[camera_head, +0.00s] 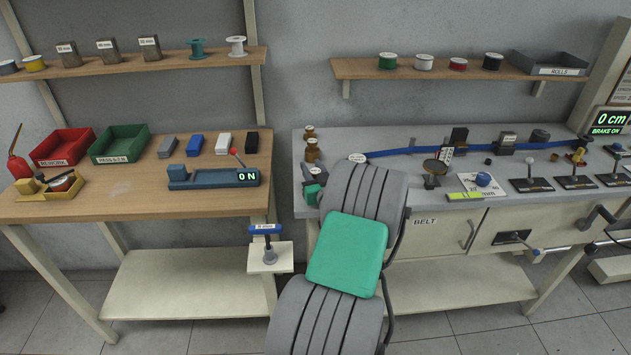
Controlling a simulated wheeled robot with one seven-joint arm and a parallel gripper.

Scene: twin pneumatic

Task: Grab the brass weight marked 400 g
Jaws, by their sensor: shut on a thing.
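Small brass-brown weights with pale labelled tops stand in a short row at the left end of the right bench. The rear one (309,132) and the one in front of it (312,155) show clearly. Their markings are too small to read, so I cannot tell which is the 400 g weight. A pale label (357,158) shows just above my arm, and what bears it is mostly hidden. My grey arm with its green pad reaches over the bench's left part. My gripper is hidden behind the arm, so its hold does not show.
A dark and teal item (312,193) lies beside my arm. A blue belt strip (430,147) crosses the right bench (420,216), with a dark round stand (434,170) before it. Levers (528,172) stand rightward. The left bench holds red (62,147) and green trays (119,143).

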